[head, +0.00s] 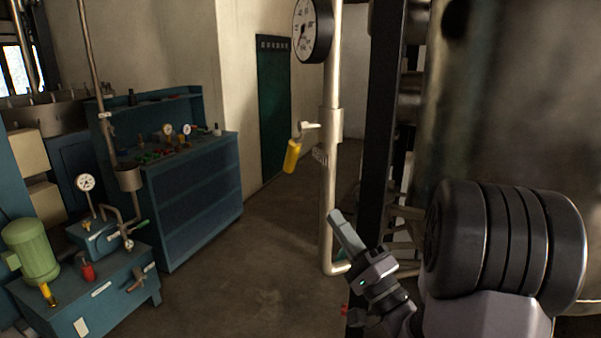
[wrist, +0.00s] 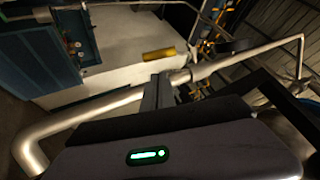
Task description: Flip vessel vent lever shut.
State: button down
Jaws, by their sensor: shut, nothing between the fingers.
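The vent lever has a yellow grip (head: 292,156) that hangs down, tilted slightly, left of the pale vertical pipe (head: 331,110). A short light fitting (head: 309,126) joins it to the pipe. My gripper (head: 336,217) is shut and empty, in front of the pipe's lower part and below and right of the lever in the head view. In the wrist view the yellow grip (wrist: 147,54) lies just beyond my shut fingertips (wrist: 160,78), apart from them as far as I can tell. The wrist's dark housing hides the lower part of that view.
A round gauge (head: 312,30) sits high on the pipe, with a dark upright post (head: 380,120) and a large metal vessel (head: 500,90) to the right. A blue bench (head: 195,195) and a pump unit with a green motor (head: 32,250) stand left. Floor between is clear.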

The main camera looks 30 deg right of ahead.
aim_at(296, 160)
jog(key=p+x, duration=0.5)
jog(key=x, duration=0.8)
jog(key=shift+w+a, duration=0.1)
jog(key=shift+w+r, duration=0.25)
jog(key=shift+w, duration=0.15)
jog(key=shift+w+r, duration=0.1)
jog(key=shift+w, duration=0.6)
